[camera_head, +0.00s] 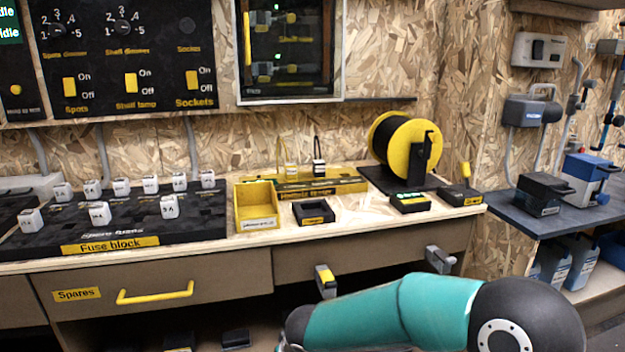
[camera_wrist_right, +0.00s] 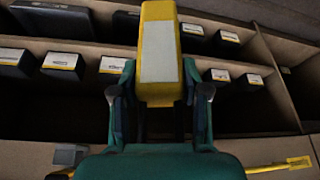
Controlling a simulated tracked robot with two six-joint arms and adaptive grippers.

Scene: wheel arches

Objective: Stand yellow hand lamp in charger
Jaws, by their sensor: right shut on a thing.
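The yellow hand lamp (camera_wrist_right: 158,55) with a pale front panel shows in the right wrist view. My right gripper (camera_wrist_right: 160,92) is shut on it, one finger on each side. In the head view my teal right arm reaches in front of the drawers, low below the bench top. The lamp and the gripper's fingers cannot be made out surely there. A small black open-topped holder (camera_head: 313,211) stands empty near the bench's front edge; it may be the charger, but its label is too small to read. My left gripper is not in view.
A yellow bin (camera_head: 257,206) stands left of the holder, with a fuse block (camera_head: 110,246) further left. Small black boxes (camera_head: 410,202) and a cable reel (camera_head: 405,145) stand to the right. A grey bracket (camera_head: 440,260) juts from the bench front. Shelves hold several black boxes (camera_wrist_right: 64,66).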

